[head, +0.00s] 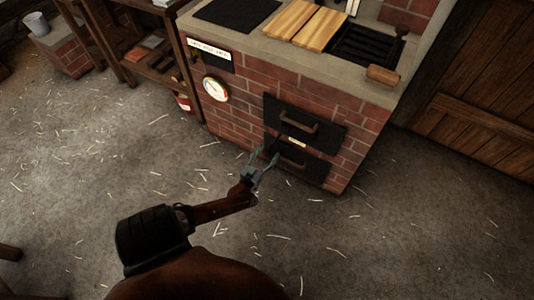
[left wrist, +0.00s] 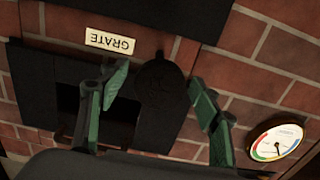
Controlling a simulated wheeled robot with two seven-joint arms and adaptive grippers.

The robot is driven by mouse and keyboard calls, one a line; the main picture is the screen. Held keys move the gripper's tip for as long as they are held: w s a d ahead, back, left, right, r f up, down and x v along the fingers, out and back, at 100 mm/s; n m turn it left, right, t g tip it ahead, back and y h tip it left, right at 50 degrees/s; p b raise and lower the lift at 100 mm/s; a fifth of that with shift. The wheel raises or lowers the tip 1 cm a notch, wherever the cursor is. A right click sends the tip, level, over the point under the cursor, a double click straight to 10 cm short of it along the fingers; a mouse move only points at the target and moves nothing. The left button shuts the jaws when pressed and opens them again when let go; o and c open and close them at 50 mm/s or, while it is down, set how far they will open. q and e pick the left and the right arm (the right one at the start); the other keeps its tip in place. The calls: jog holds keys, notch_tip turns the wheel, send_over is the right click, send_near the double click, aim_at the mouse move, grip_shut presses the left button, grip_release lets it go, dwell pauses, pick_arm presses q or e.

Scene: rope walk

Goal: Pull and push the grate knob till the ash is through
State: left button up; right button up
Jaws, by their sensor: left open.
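The grate knob (left wrist: 160,80) is a dark round disc in the left wrist view, on the stove front beside the "GRATE" label (left wrist: 110,41), which appears upside down. My left gripper (left wrist: 160,96) is open, with one green-padded finger on each side of the knob. I cannot tell whether either finger touches it. In the head view my left gripper (head: 266,156) is at the lower front of the brick stove (head: 235,110), and the knob cannot be made out there. A dark opening (left wrist: 85,100) shows beside the knob. No ash can be made out. My right gripper is not in view.
An upper iron door (head: 325,131) with a bar handle and a lower dark panel (head: 310,168) are on the stove front. A round gauge (head: 215,88) is to the left. A wooden shelf (head: 150,65) stands left of the stove. The straw-strewn floor in front is clear.

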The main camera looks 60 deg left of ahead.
pick_arm(q)
jog(key=v, duration=1.2)
jog(key=shift+w, duration=0.1)
